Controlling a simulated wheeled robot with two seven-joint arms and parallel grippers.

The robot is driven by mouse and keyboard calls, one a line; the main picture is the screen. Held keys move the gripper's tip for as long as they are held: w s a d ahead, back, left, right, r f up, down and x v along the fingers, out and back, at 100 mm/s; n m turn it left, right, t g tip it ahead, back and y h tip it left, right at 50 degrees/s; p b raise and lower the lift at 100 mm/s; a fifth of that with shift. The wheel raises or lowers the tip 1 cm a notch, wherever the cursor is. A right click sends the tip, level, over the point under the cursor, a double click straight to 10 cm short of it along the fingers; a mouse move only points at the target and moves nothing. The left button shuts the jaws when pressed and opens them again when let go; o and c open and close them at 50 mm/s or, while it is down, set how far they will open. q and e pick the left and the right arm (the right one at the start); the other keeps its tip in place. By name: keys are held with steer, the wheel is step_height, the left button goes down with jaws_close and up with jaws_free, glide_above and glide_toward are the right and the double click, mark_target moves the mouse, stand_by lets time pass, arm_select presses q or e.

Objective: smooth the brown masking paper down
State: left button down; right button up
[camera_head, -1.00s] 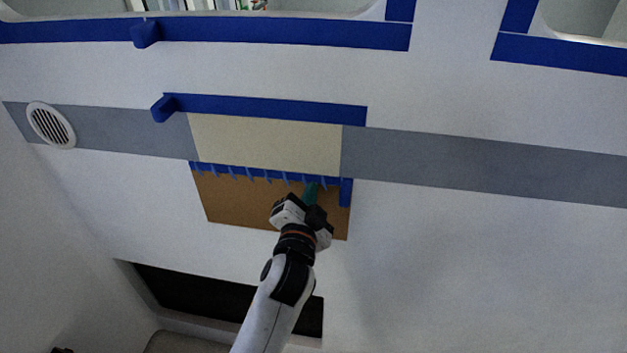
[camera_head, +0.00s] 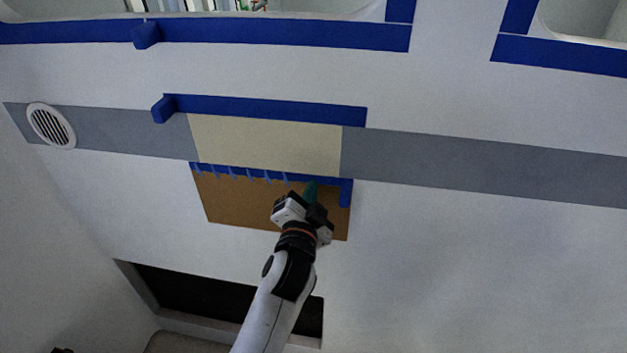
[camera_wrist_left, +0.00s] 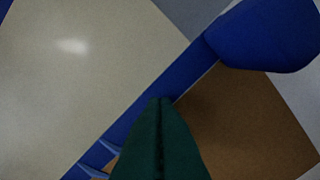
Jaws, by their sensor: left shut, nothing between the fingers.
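The brown masking paper (camera_head: 245,205) hangs on the wall below a cream panel (camera_head: 265,143). Blue tape (camera_head: 225,170) runs along its top edge, with several small raised blue tabs on the left and middle part. My left gripper (camera_head: 311,188) is shut and empty, its teal fingertips at the tape near the paper's right end. In the left wrist view the teal fingers (camera_wrist_left: 160,125) overlap the tape's edge (camera_wrist_left: 150,105), with brown paper (camera_wrist_left: 245,120) to the right and two raised tabs to the lower left. Whether they touch I cannot tell. My right gripper is out of view.
A blue tape strip (camera_head: 265,109) with a loose end tops the cream panel. A short vertical tape piece (camera_head: 346,193) is at the paper's right edge. A round vent (camera_head: 51,125) is at left and a dark recess (camera_head: 220,300) below. The wall at right is clear.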

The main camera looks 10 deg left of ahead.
mark_target(286, 179)
arm_select(q)
steer(key=shift+s+a, duration=0.1)
stand_by(0.3)
steer(key=shift+a+r+p, duration=0.1)
steer(key=shift+a+p, duration=0.55)
steer(key=shift+a, duration=0.25)
steer(key=shift+a+p, duration=0.3)
steer(key=shift+a, duration=0.4)
steer(key=shift+a, duration=0.15)
steer(key=shift+w+a+p, duration=0.2)
steer(key=shift+a+p, duration=0.35)
steer(key=shift+a, duration=0.55)
steer(key=shift+s, duration=0.1)
steer(key=shift+s, duration=0.1)
